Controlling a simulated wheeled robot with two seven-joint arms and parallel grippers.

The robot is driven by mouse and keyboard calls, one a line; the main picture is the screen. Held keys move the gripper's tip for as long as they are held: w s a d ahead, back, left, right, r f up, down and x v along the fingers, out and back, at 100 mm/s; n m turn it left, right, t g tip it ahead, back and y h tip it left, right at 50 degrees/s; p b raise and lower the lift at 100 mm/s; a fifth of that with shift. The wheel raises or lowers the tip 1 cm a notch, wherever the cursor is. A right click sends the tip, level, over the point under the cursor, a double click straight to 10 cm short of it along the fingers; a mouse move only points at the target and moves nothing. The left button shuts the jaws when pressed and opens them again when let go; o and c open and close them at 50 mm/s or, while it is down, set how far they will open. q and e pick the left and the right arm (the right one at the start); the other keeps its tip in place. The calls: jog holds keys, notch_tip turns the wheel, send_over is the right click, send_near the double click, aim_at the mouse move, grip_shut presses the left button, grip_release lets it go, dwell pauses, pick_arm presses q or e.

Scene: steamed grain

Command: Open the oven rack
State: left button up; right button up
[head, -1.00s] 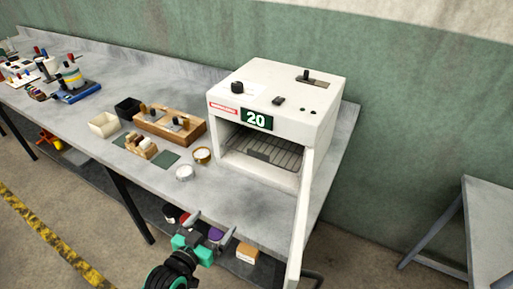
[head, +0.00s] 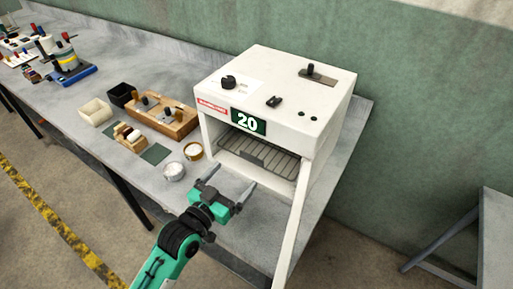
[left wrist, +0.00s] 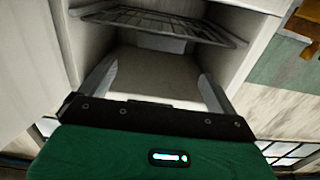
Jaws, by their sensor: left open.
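The white oven (head: 285,100) stands on the grey bench with its door (head: 292,225) swung open toward me. Inside it the dark wire rack (head: 258,155) lies level, within the oven's opening. My left gripper (head: 232,178) is open and empty in front of the opening, at its lower left, apart from the rack. In the left wrist view the rack (left wrist: 160,22) shows above and beyond the open fingers (left wrist: 160,85). The rack's rear part is hidden in the head view by the oven's top. My right gripper is not in view.
Left of the oven stand two small round cups (head: 174,171), a wooden block tray (head: 165,117) and small open boxes (head: 96,111). The open door bounds the space on the right of the opening. A grey table (head: 497,235) stands at far right.

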aim_at(251, 156)
pick_arm(q)
jog(key=p+x, duration=0.2)
jog(key=x, duration=0.8)
jog(key=shift+w+d, duration=0.1)
jog(key=shift+w, duration=0.05)
jog(key=shift+x, duration=0.75)
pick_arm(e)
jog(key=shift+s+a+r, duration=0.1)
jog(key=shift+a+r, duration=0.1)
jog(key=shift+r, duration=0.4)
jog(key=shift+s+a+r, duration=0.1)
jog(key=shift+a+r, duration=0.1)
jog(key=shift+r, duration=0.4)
